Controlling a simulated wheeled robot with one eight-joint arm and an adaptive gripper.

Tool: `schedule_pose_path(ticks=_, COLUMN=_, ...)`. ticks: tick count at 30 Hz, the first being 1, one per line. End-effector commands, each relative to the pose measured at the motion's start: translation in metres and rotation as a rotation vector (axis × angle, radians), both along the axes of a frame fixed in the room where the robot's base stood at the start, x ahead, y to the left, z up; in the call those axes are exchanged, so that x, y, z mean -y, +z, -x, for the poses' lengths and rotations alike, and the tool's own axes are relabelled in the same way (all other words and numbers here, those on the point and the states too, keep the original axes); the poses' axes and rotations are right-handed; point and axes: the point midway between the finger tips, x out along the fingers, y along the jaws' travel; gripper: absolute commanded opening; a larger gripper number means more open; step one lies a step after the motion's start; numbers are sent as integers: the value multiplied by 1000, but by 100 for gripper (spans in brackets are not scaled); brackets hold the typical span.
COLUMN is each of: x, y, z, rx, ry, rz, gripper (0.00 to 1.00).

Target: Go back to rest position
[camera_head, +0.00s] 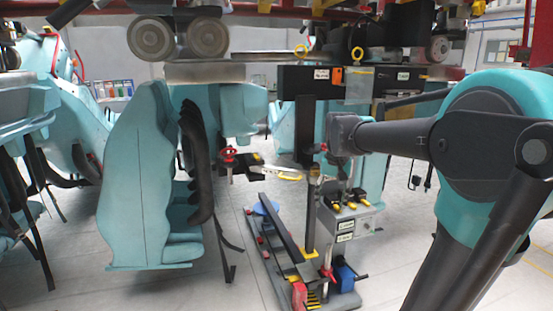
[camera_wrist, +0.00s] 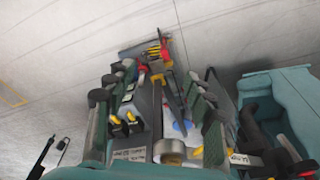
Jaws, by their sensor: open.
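My arm reaches in from the right of the head view, with a teal joint and dark links. Its grey wrist end hangs over a tool stand (camera_head: 347,222) near the middle. In the wrist view, my gripper (camera_wrist: 157,100) has its fingers spread far apart, open, with nothing seen held between them. The tool stand also shows below the fingers in the wrist view (camera_wrist: 140,103), apparently apart from them. In the head view the fingers are hard to make out against the stand and its tools.
Teal coaster seats (camera_head: 140,185) hang at the left from an overhead track with wheels (camera_head: 208,38). A low tool base (camera_head: 275,262) with red, blue and yellow parts stands on the floor below. Another teal seat (camera_wrist: 280,95) is close on the right in the wrist view. Pale floor (camera_head: 195,285) is open in front.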

Motion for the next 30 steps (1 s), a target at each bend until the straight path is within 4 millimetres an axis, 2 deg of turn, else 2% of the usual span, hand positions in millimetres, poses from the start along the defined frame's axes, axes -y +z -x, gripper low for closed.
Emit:
schedule_pose_path(ticks=1, x=3, y=-24, z=15, rx=21, ry=19, rz=3, gripper=54)
schedule_pose_path(ticks=6, x=13, y=-106, z=71, rx=104, ry=102, rz=21, gripper=54)
schedule_pose_path(ticks=9, x=17, y=-146, z=106, rx=149, ry=146, rz=34, gripper=54)
schedule_pose_path(ticks=12, x=20, y=-176, z=136, rx=185, ry=182, rz=48, gripper=54)
schedule_pose_path(ticks=15, x=21, y=-195, z=157, rx=208, ry=206, rz=58, gripper=54)
schedule_pose_path(ticks=18, x=22, y=-204, z=168, rx=220, ry=217, rz=64, gripper=54)
schedule_pose_path(ticks=25, x=22, y=-206, z=171, rx=224, ry=222, rz=65, gripper=54)
schedule_pose_path(ticks=30, x=22, y=-206, z=170, rx=223, ry=222, rz=65, gripper=34)
